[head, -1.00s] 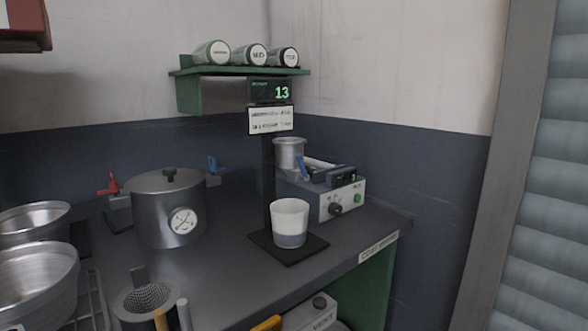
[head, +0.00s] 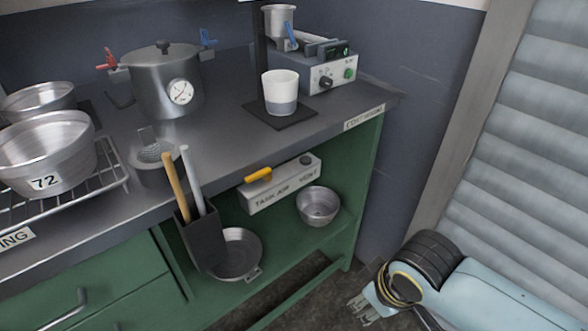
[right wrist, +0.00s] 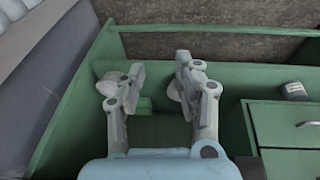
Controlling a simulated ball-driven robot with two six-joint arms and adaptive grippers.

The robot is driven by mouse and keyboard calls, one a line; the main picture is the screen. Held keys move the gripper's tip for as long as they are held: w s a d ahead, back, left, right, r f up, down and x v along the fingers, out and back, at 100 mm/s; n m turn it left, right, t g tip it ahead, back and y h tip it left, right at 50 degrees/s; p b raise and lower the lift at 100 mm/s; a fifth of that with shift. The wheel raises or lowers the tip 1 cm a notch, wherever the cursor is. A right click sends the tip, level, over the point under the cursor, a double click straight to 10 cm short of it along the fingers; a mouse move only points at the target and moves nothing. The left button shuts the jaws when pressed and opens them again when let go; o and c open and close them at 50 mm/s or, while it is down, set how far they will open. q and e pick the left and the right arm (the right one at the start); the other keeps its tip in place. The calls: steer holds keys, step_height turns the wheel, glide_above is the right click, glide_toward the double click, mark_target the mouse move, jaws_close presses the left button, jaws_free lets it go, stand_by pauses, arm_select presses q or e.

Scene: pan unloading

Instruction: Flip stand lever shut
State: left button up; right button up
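A dark stand with a flat base (head: 297,122) and post holds a white cup (head: 281,88) on the counter. A blue lever (head: 291,36) shows by a metal cup behind it. I cannot tell which is the stand lever. My right gripper (head: 362,308) is low at the right, outside the cabinet and away from these levers. The right wrist view shows it open and empty (right wrist: 157,75). My left gripper is not in view.
A pan (head: 236,255) and small bowl (head: 318,206) are in the bay. Floor is free before the bay.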

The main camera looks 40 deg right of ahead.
steer(key=w+d+r+t+h, duration=0.1)
steer(key=w+r, duration=0.2)
steer(key=r, duration=0.3)
steer(key=w+d+r+t, duration=0.1)
steer(key=w+r+t, duration=0.15)
steer(key=r, duration=0.45)
steer(key=n+t, duration=0.2)
steer(key=t, duration=0.9)
glide_toward(289, 26)
steer(key=shift+h, duration=0.3)
steer(key=w, duration=0.2)
steer(key=w+p, duration=0.1)
steer(key=w, duration=0.1)
steer(key=w+p, duration=0.1)
steer(key=w, duration=0.2)
steer(key=shift+d, duration=0.35)
steer(key=shift+w+d+f, duration=0.1)
steer(key=shift+w, duration=0.7)
jaws_close()
